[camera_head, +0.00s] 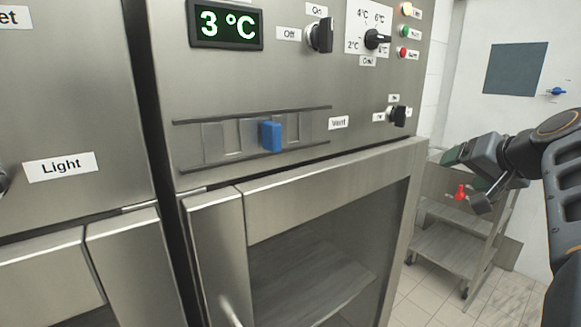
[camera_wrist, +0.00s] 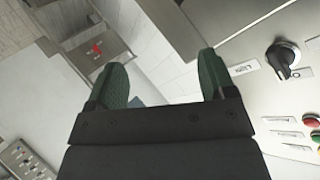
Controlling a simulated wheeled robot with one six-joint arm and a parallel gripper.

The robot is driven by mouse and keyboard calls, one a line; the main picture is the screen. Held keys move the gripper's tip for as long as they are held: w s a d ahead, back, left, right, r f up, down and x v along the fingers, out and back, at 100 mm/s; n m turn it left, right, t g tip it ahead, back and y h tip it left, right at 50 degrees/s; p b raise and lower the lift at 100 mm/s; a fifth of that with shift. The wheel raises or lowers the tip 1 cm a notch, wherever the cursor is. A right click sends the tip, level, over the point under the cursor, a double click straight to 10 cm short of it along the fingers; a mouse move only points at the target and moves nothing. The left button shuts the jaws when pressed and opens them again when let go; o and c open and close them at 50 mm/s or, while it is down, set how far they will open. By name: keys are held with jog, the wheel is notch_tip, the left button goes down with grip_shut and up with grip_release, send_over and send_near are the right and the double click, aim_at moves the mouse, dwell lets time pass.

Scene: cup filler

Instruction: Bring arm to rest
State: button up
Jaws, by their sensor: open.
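My gripper (camera_head: 464,168) is at the right of the head view, at the end of my arm, held in the air to the right of the steel cabinet (camera_head: 300,215). In the wrist view its two green fingers (camera_wrist: 162,72) stand wide apart with nothing between them. The gripper is open and empty, and I see no contact with the cabinet. Part of my arm is cut off by the right edge of the head view.
The cabinet front carries a display (camera_head: 226,23) reading 3 °C, knobs and a vent slider with a blue handle (camera_head: 270,136). A steel cart (camera_head: 445,250) stands behind my gripper, with a red object (camera_head: 460,192) near it. Tiled floor (camera_head: 425,297) is bare beside the cabinet.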

jog(key=s+a+f+n+g+h+p, duration=0.1)
jog(key=s+a+f+g+p, duration=0.25)
jog(key=f, duration=0.65)
jog(key=s+a+f+g+h, duration=0.1)
jog(key=s+a+f+g, duration=0.25)
jog(key=a+f, duration=0.4)
jog(key=s+a+f+n+p, duration=0.3)
jog(key=s+a+f+n, duration=0.2)
jog(key=s+a+f, duration=0.1)
jog(key=shift+s+a+f+g, duration=0.15)
jog(key=shift+s+a+g, duration=0.25)
jog(key=shift+s+a, duration=0.45)
